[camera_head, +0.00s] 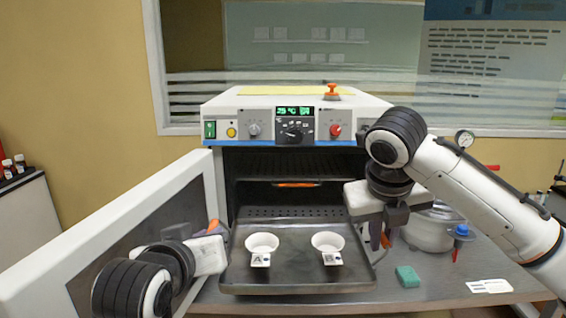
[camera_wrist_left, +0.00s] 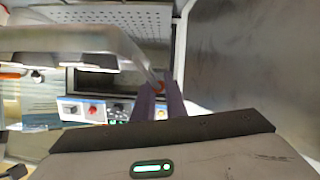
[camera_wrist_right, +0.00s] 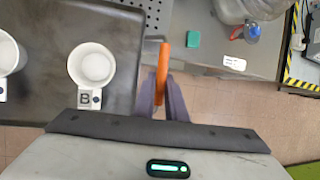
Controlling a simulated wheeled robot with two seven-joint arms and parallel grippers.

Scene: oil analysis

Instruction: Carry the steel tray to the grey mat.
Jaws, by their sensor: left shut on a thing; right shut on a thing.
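The steel tray (camera_head: 297,275) is level in front of the open oven, with two white cups on it, cup A (camera_head: 262,243) at left and cup B (camera_head: 327,242) at right. My left gripper (camera_head: 216,230) is shut on the tray's left orange handle, mostly hidden in the left wrist view (camera_wrist_left: 158,90). My right gripper (camera_head: 380,238) is shut on the right orange handle (camera_wrist_right: 163,62). The tray (camera_wrist_right: 40,125) and cup B (camera_wrist_right: 91,65) also show in the right wrist view. I cannot make out the grey mat.
The oven (camera_head: 295,115) stands behind the tray, its door (camera_head: 110,235) swung open at left, close to my left arm. A green block (camera_head: 408,276), a round vessel (camera_head: 428,230), a blue-capped item (camera_head: 462,231) and a white label (camera_head: 489,286) are on the table at right.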

